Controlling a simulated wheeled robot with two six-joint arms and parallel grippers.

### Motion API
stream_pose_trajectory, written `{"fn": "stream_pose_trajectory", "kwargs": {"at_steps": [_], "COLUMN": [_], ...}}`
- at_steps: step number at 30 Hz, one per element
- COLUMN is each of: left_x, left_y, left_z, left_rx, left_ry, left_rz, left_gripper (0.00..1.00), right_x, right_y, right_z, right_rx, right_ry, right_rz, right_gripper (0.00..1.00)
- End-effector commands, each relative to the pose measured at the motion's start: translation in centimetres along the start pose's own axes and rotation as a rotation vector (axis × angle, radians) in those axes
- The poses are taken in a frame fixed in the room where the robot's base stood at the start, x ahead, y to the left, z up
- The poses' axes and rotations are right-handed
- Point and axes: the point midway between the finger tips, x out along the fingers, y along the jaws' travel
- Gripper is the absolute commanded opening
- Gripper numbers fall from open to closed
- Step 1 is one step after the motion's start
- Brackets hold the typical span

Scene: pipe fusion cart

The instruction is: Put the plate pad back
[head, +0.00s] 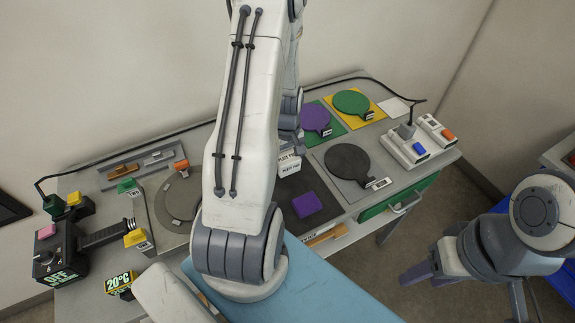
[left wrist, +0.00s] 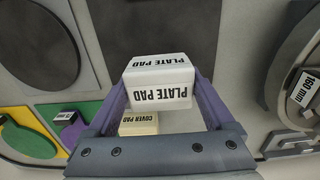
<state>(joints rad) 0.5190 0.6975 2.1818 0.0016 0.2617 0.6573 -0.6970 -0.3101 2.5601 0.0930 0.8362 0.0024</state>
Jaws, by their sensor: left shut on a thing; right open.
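The plate pad is a white block (left wrist: 160,82) with black PLATE PAD lettering. In the left wrist view it sits between the two purple fingers of my left gripper (left wrist: 162,92), which is shut on it. In the head view a small white lettered block (head: 288,164) shows just right of my left arm, which hides most of that gripper. A cream block marked COVER PAD (left wrist: 138,126) shows beyond the plate pad in the left wrist view. My right gripper (head: 428,276) is open and empty, off the right front of the cart.
The grey cart top (head: 80,187) carries a dark square with a purple patch (head: 307,204), a dark round plate (head: 347,162), and purple (head: 315,117) and green (head: 351,102) discs. A black tool (head: 62,258) stands at left. A blue surface (head: 320,295) is in front.

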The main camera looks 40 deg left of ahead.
Motion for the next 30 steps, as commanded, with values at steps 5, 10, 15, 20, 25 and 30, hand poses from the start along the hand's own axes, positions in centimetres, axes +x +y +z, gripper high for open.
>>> {"fn": "stream_pose_trajectory", "kwargs": {"at_steps": [5, 10, 15, 20, 25, 30], "left_x": [2.3, 3.1, 3.1, 3.6, 3.4, 3.0], "left_y": [-0.1, 0.0, 0.0, 0.0, 0.0, 0.0], "left_z": [0.1, 0.1, 0.1, 0.1, 0.1, 0.1], "left_rx": [0.0, 0.0, 0.0, 0.0, 0.0, 0.0], "left_ry": [-0.004, -0.001, -0.001, -0.001, -0.001, -0.001], "left_rz": [-0.003, -0.001, 0.0, 0.0, 0.0, 0.0], "left_gripper": [0.35, 0.35, 0.35, 0.35, 1.0, 1.0], "right_x": [-0.9, -1.0, -1.0, -0.6, -0.7, -1.0], "right_y": [-0.1, -0.1, -0.1, 0.0, -0.1, -0.1], "right_z": [-0.1, -0.1, -0.1, 0.0, 0.0, -0.1], "right_rx": [0.0, 0.001, 0.0, 0.0, 0.0, 0.0], "right_ry": [0.0, 0.0, 0.0, 0.0, 0.0, 0.0], "right_rz": [0.0, 0.0, 0.0, 0.0, 0.0, 0.0], "right_gripper": [0.5, 0.5, 0.5, 0.5, 0.5, 0.5]}}
